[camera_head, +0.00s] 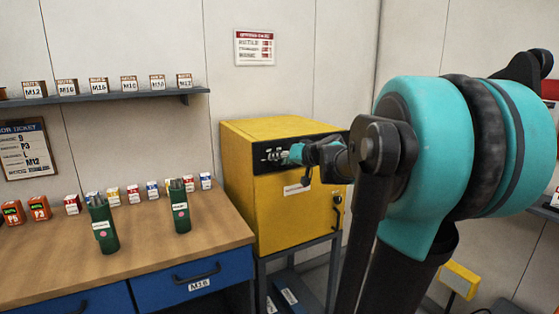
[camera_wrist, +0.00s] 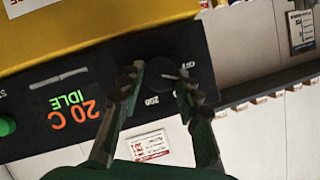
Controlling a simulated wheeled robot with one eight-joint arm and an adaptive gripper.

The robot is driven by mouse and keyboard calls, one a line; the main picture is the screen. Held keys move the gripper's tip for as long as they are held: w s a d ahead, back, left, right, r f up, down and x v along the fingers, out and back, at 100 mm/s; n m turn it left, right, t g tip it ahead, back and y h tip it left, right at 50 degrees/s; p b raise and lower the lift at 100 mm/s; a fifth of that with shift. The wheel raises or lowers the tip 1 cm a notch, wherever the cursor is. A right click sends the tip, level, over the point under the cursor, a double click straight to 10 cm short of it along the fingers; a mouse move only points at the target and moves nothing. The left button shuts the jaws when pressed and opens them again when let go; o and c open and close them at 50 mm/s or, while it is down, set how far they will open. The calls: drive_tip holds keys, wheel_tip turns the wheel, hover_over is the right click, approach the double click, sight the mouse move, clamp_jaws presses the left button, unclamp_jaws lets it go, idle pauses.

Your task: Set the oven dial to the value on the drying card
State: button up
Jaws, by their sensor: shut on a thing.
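The yellow oven (camera_head: 285,205) stands on a stand right of the bench. My gripper (camera_head: 300,154) is at its black control panel, fingers closed on the dark round dial (camera_wrist: 157,76), one finger on each side. The fingers hide part of the dial, so I cannot tell its setting. In the wrist view the upside-down display (camera_wrist: 72,110) reads 20 C and IDLE. The drying card (camera_head: 254,47), with a red header, hangs on the wall above the oven. Its rows seem to include RUTILE and BASIC; the values are too small to read surely.
A job ticket (camera_head: 24,148) hangs on the left wall. The bench (camera_head: 145,240) holds two green rod canisters (camera_head: 103,224) (camera_head: 179,207) and several small boxes. A shelf (camera_head: 110,97) carries labelled boxes. A green button (camera_wrist: 6,125) sits on the oven panel.

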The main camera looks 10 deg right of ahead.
drive_tip(key=m+y, duration=0.2)
drive_tip(key=m, duration=0.2)
drive_tip(key=shift+w+d+f+y, duration=0.1)
drive_tip(key=shift+d+f+y, duration=0.15)
drive_tip(key=shift+y, duration=0.15)
drive_tip(key=shift+m, duration=0.3)
drive_tip(key=o, duration=1.1)
drive_tip(key=shift+o, duration=0.2)
drive_tip(key=v, duration=1.2)
drive_tip(key=shift+f, duration=0.15)
